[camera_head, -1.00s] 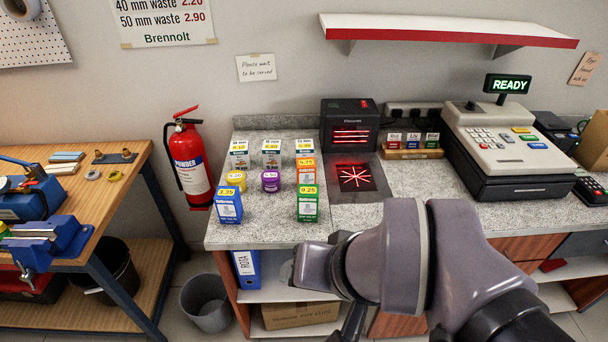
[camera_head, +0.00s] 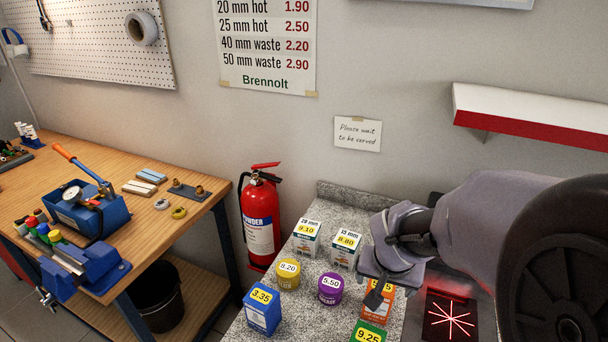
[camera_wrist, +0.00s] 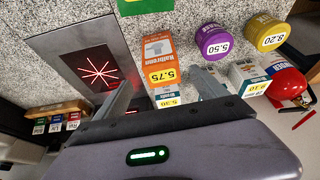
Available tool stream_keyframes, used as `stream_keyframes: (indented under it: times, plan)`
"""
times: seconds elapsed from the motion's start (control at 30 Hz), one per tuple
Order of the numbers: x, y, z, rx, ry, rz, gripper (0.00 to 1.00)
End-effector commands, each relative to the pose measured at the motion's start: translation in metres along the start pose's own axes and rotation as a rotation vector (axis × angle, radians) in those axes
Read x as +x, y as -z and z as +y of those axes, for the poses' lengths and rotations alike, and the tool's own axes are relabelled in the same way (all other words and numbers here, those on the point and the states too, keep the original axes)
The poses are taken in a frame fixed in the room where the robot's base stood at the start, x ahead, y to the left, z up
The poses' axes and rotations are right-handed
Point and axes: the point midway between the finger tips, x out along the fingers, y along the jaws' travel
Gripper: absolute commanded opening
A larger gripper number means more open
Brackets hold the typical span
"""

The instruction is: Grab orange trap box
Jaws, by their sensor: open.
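The orange trap box (camera_head: 385,302) stands on the speckled counter, partly hidden behind my gripper in the head view. In the wrist view the orange box (camera_wrist: 158,50) shows a yellow 5.75 label and lies between the lines of the two fingers. My gripper (camera_head: 376,290) is open and reaches down over the box from above. In the wrist view my gripper (camera_wrist: 162,90) has one finger on each side of the box's near end. I cannot tell whether either finger touches it.
Close around stand a green box (camera_head: 368,333), a purple tub (camera_head: 330,288), a yellow tub (camera_head: 288,274), a blue box (camera_head: 262,308) and white boxes (camera_head: 345,250). A scanner plate (camera_head: 450,318) lies right. A white box (camera_wrist: 166,99) is close behind the orange one.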

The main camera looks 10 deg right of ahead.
Motion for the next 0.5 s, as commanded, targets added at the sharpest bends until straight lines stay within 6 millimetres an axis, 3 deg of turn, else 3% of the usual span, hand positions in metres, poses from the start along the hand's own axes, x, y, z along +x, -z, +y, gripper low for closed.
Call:
stream_keyframes:
  times: [0.03,0.1,0.27,0.5]
  plan:
    - [0.018,-0.003,0.000,0.000,-0.002,-0.004,0.82]
    - [0.033,-0.002,0.000,0.001,-0.001,-0.003,0.82]
    - [0.050,0.000,-0.001,0.000,0.000,0.000,0.82]
    - [0.094,0.001,-0.004,0.000,0.000,-0.001,0.82]
